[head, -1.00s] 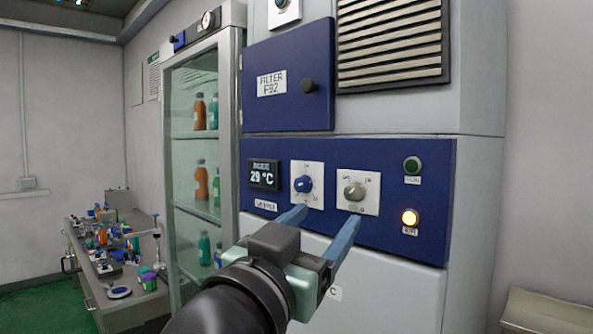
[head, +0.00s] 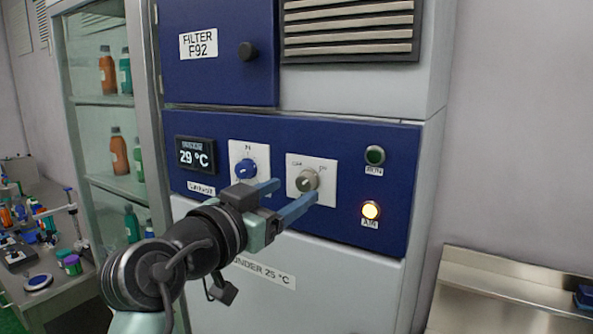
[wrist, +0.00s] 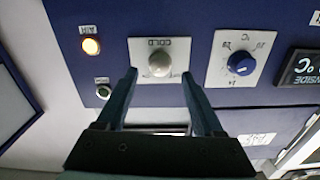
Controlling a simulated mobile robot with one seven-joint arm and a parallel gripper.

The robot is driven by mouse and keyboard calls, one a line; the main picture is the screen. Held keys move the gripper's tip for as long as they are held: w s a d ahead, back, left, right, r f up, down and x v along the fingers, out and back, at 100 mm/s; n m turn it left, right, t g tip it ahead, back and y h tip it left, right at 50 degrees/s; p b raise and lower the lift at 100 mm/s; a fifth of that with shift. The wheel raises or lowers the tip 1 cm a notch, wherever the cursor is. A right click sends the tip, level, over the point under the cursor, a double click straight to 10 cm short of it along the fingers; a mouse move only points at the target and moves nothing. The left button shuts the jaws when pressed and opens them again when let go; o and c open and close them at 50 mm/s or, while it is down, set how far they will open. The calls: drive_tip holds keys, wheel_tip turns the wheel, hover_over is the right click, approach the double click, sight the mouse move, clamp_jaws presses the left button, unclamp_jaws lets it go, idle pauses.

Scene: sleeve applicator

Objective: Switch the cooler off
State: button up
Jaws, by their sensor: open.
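The cooler's blue control panel (head: 345,222) faces me. Its grey knob (head: 307,180) sits on a white plate with OFF and ON marks; in the wrist view the knob (wrist: 160,63) shows upside down with a COLD label. I cannot clearly tell where it points. My gripper (head: 296,191) is open, its blue fingers reaching toward the grey knob. In the wrist view the fingertips (wrist: 160,74) stand on either side of the knob, with gaps; contact does not show.
An amber lamp (head: 371,210) glows and a green lamp (head: 375,155) looks dark, both right of the knob. A glass-door cabinet (head: 152,100) and a cluttered bench (head: 60,290) stand left. A metal bench (head: 500,290) stands at lower right.

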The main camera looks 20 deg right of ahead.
sight(302, 184)
drive_tip(key=shift+r+p+x, duration=0.2)
drive_tip(key=shift+p+x, duration=0.2)
drive_tip(key=shift+x, duration=0.85)
drive_tip(key=shift+w+d+f, duration=0.2)
drive_tip(key=shift+w+d, duration=0.1)
drive_tip(key=shift+d, duration=0.1)
clamp_jaws()
